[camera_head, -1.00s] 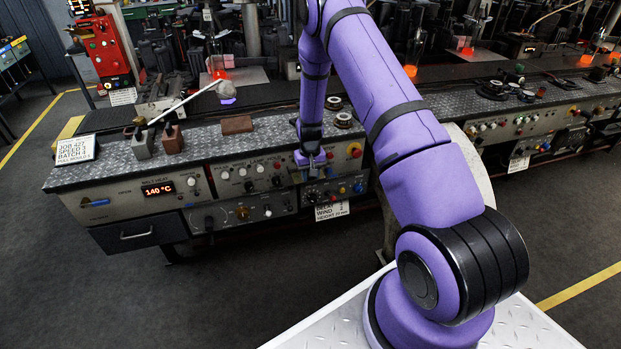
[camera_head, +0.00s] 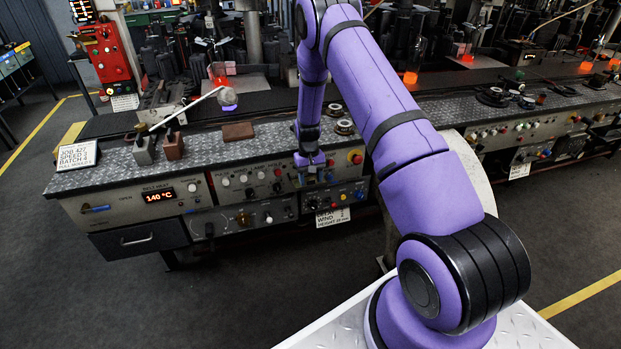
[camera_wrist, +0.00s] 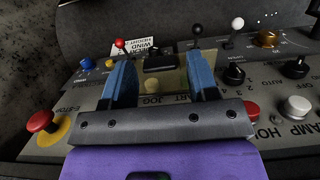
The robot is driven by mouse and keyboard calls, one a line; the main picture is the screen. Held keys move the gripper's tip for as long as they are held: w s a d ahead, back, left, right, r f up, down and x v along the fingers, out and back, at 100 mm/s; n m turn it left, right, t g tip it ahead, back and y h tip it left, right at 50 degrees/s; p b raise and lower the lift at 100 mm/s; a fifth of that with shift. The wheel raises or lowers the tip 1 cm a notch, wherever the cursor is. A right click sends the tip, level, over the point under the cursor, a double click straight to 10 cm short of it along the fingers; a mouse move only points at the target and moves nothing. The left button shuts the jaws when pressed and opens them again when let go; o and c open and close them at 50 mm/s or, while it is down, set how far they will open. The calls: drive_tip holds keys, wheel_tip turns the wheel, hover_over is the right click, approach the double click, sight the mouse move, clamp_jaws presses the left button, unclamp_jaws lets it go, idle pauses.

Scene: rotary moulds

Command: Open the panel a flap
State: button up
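My gripper (camera_wrist: 158,62) is at the front control panel (camera_head: 232,182). In the wrist view its two blue fingers stand apart, one on each side of a yellowish, see-through cover (camera_wrist: 176,80), which looks like the flap. A pale button (camera_wrist: 152,85) shows at the cover, and a black block (camera_wrist: 160,62) sits at its far edge. I cannot tell whether the fingers touch the cover. The cover looks closed, but its hinge is not clear. In the head view my gripper (camera_head: 309,160) hides this part of the panel.
A red emergency-stop knob (camera_wrist: 41,120) is left of my gripper, and another red knob (camera_wrist: 251,110) is close at right. Black and white levers (camera_wrist: 237,22) and several knobs stand around. A brown block (camera_head: 238,131) and black rings lie on the metal ledge (camera_head: 270,137).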

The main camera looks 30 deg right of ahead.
drive_tip(key=shift+r, duration=0.1)
drive_tip(key=r, duration=0.3)
drive_tip(key=w+r, duration=0.1)
drive_tip(key=r, duration=0.3)
drive_tip(key=w+r, duration=0.1)
drive_tip(key=r, duration=0.2)
drive_tip(key=shift+d+r, duration=0.2)
drive_tip(key=shift+d, duration=0.05)
